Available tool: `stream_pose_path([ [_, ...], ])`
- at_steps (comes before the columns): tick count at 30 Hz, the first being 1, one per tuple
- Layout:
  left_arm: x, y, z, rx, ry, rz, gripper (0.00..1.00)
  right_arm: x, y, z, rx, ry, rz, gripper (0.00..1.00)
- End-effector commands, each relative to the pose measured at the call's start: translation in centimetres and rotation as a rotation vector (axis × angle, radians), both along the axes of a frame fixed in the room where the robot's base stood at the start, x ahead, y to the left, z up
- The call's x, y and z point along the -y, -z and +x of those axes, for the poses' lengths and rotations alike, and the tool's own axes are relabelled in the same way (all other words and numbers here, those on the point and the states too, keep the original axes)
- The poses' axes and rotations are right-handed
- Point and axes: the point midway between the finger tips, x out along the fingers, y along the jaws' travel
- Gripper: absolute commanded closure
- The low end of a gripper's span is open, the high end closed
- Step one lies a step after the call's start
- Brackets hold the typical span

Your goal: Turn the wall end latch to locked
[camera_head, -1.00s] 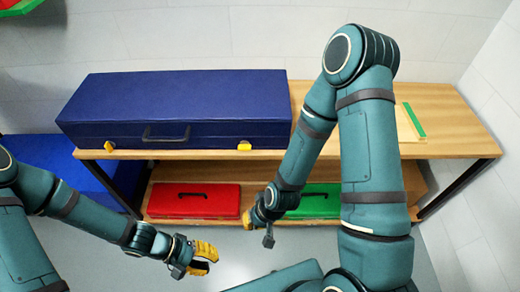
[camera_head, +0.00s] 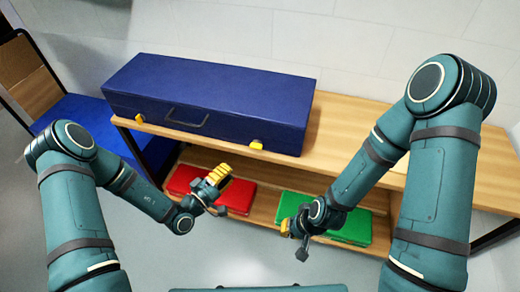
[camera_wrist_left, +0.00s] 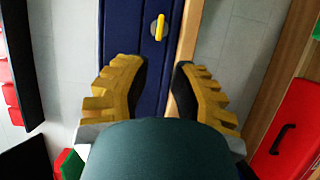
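The long blue case (camera_head: 210,95) lies shut on the wooden bench, with a dark handle on its front. It has two yellow latches low on that front: a left one (camera_head: 139,118), looking more upright, and a right one (camera_head: 257,146), looking wider. Which is the wall end is not certain. My left gripper (camera_head: 216,182) is in front of the bench, below and left of the right latch. Its fingers (camera_wrist_left: 160,85) are apart and empty. A yellow latch (camera_wrist_left: 160,28), apparently the right one, shows beyond them. My right gripper (camera_head: 296,232) hangs before the lower shelf, its opening unclear.
A red case (camera_head: 240,196) and a green case (camera_head: 345,222) lie on the lower shelf behind my grippers. The wooden bench top (camera_head: 345,135) is clear right of the blue case. A blue-topped low piece (camera_head: 85,115) stands at the left.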

Motion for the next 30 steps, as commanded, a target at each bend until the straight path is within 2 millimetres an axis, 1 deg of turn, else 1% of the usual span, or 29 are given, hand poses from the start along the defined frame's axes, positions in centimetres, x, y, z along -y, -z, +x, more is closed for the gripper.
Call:
stream_pose_path([
  [5,1.6,0.0,1.7,0.002,0.005,-0.002,0.77,0.0,0.4,0.1,0.002,0.0,0.0,1.0],
  [15,6.0,0.0,6.8,0.003,0.007,-0.003,0.77,0.0,1.6,0.3,0.007,0.002,-0.001,1.0],
  [18,7.0,0.0,8.0,0.001,0.006,-0.003,0.77,0.0,1.9,0.4,0.009,0.001,-0.001,1.0],
  [24,8.4,0.0,9.7,0.0,0.006,-0.001,0.77,0.1,2.3,0.5,0.011,0.002,-0.003,1.0],
  [30,8.8,-0.1,10.2,-0.001,0.006,-0.002,0.77,0.1,2.3,0.5,0.012,0.002,-0.003,1.0],
])
